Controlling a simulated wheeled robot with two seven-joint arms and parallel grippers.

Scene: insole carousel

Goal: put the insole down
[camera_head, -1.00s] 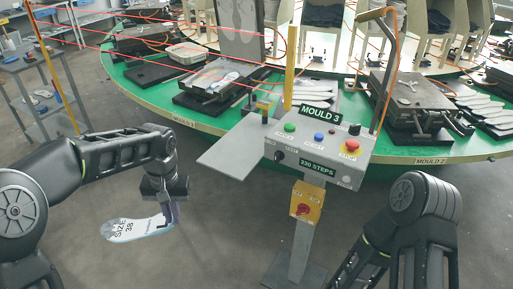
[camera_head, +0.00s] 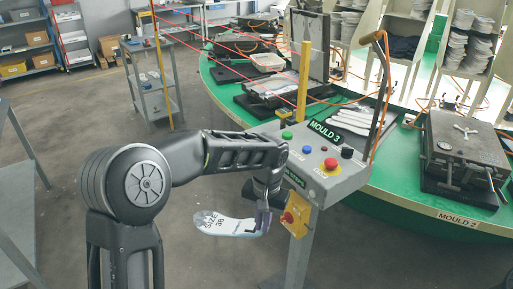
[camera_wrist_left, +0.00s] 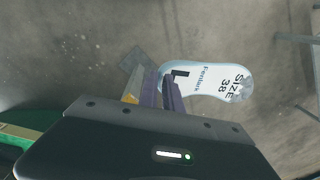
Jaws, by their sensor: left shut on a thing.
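The insole (camera_head: 222,224) is pale blue-white with "SIZE 38" printed on it. My left gripper (camera_head: 262,218) is shut on one end of it and holds it in the air, roughly level, over the grey floor. In the left wrist view the insole (camera_wrist_left: 208,79) sticks out from between the fingers (camera_wrist_left: 168,90), its printed face showing. The gripper is in front of and beside the control post. My right gripper is out of view.
The control box (camera_head: 325,165) marked MOULD 3 stands on a post close to my left gripper. The green carousel (camera_head: 400,200) carries moulds behind it. A grey table (camera_head: 15,215) is at the left edge and a grey trolley (camera_head: 157,100) farther back. Open floor lies between.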

